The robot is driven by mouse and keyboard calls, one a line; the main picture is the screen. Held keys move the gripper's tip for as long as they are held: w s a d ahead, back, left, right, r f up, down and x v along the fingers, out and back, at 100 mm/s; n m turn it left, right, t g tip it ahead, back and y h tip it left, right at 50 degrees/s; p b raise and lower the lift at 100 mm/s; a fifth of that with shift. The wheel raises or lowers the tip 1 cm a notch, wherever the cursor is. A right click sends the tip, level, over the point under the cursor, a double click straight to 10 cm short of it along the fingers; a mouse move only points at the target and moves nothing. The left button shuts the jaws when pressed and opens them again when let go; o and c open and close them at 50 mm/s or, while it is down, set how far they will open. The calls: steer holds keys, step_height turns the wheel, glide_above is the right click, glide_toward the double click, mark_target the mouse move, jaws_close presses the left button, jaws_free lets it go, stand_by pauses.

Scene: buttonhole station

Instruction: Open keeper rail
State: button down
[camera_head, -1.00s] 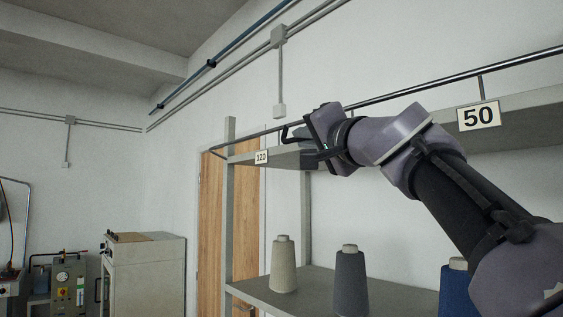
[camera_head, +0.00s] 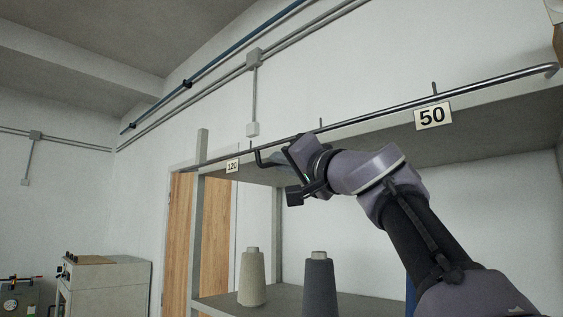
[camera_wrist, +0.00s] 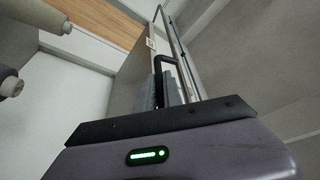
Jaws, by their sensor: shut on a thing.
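The keeper rail (camera_head: 375,117) is a long thin metal bar running along the front edge of the upper shelf, with a bent end at the right. It passes just above the "50" sign (camera_head: 432,116), and short upright posts show above it. A black bent handle (camera_head: 258,155) hangs from the rail near the "120" sign (camera_head: 232,166). My gripper (camera_head: 279,162) is shut on this handle. In the wrist view the handle (camera_wrist: 168,60) enters between the grey fingers (camera_wrist: 167,92); the exact contact is partly hidden.
The upper shelf (camera_head: 500,120) lies behind and below the rail. A pale thread cone (camera_head: 252,279) and a dark grey one (camera_head: 319,285) stand on the lower shelf. A grey shelf upright (camera_head: 198,225) and a wooden door (camera_head: 180,240) are at left.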

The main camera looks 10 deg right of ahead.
stand_by(0.4)
steer(key=c, duration=1.5)
jaws_free()
steer(key=shift+w+f, duration=0.1)
